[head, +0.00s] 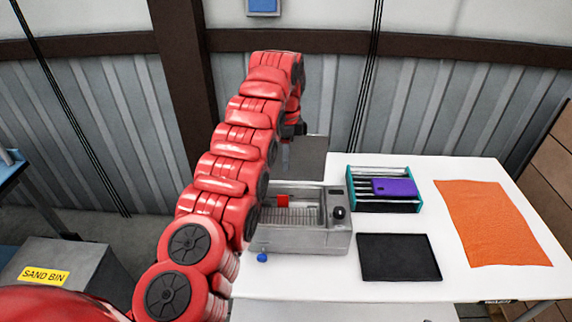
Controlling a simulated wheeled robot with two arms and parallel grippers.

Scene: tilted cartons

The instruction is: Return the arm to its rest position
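My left arm is red and reaches from the bottom left up over the back of the white table (345,290). My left gripper (286,155) hangs down from the arm's far end, above and behind a grey metal machine (325,243). It is small and mostly hidden by the arm, so I cannot tell whether its fingers are open or shut. No held thing shows at it. My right arm and gripper are not in view.
The machine holds a wire basket with a red part (283,201); a grey panel (311,160) stands behind it. A small blue thing (262,257) is at its front. A teal rack (352,189) with a purple block (395,187), black tray (399,257) and orange cloth (492,222) lie right.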

